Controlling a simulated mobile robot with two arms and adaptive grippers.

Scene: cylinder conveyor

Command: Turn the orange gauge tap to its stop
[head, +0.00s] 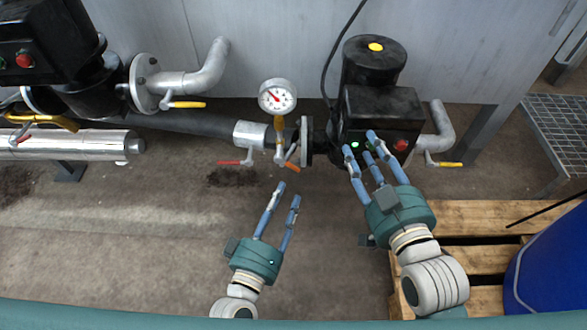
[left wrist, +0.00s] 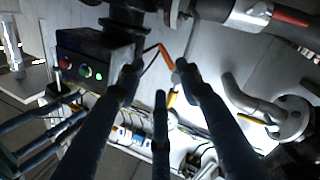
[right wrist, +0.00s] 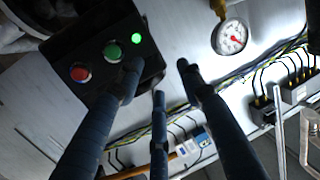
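The orange gauge tap (head: 291,167) is a small lever on the pipe below the round white gauge (head: 277,97). In the left wrist view the orange tap (left wrist: 167,54) shows as a thin bent handle between my fingertips' directions, near the right finger; I cannot tell whether they touch. My left gripper (head: 287,193) is open and empty, its fingertips just below the tap in the head view. My right gripper (head: 359,146) is open and empty, its fingers spread in front of the black control box (head: 385,112). The gauge also shows in the right wrist view (right wrist: 231,38).
A red-handled valve (head: 236,162) sits left of the tap. The control box carries a lit green lamp (head: 355,144) and a red button (head: 401,145). Yellow-handled valves (head: 186,104) are on other pipes. A pallet (head: 470,217) and blue drum (head: 552,265) stand at right.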

